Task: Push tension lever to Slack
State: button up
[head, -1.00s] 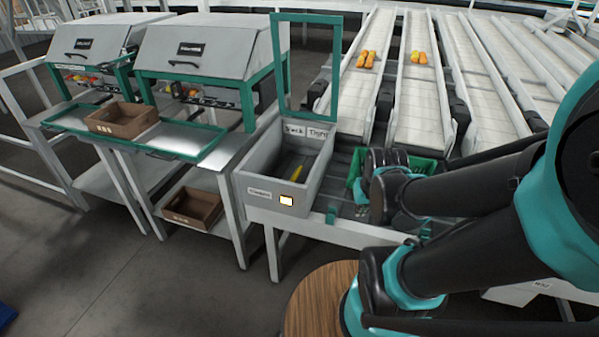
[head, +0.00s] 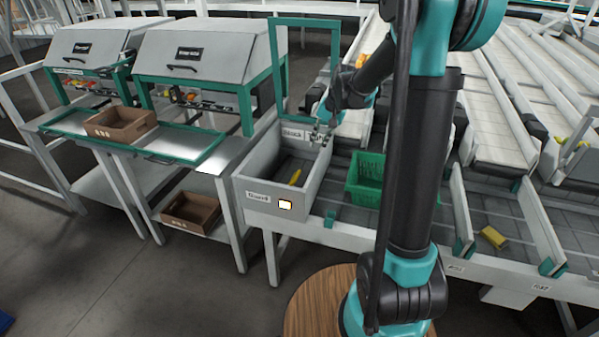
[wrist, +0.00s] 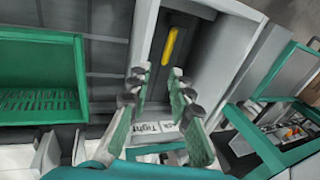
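The tension lever has a yellow handle (head: 295,176) inside an open grey box (head: 267,206). It also shows in the wrist view (wrist: 168,46), above a dark slot. White labels (head: 293,133) are on the box's back inner wall; "Slack" is partly readable in the head view, and "Tight" reads in the wrist view (wrist: 150,127). My gripper (head: 318,135) is above the box's back right part, apart from the handle. In the wrist view my gripper (wrist: 160,78) has its two fingers spread with nothing between them. The handle lies beyond the fingertips.
A teal frame (head: 278,70) stands upright behind the box. A green crate (head: 365,195) sits right of the box. Two hooded stations with brown boxes (head: 122,131) stand left. Sloping conveyor lanes (head: 510,125) fill the back right.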

aim_at(298, 174)
jog(key=x, duration=0.6)
jog(key=w+a+x, duration=0.1)
jog(key=x, duration=0.5)
jog(key=w+x, duration=0.1)
jog(key=x, duration=0.5)
jog(key=shift+a+r, duration=0.2)
jog(key=shift+a, duration=0.1)
jog(key=shift+c, duration=0.6)
grip_shut()
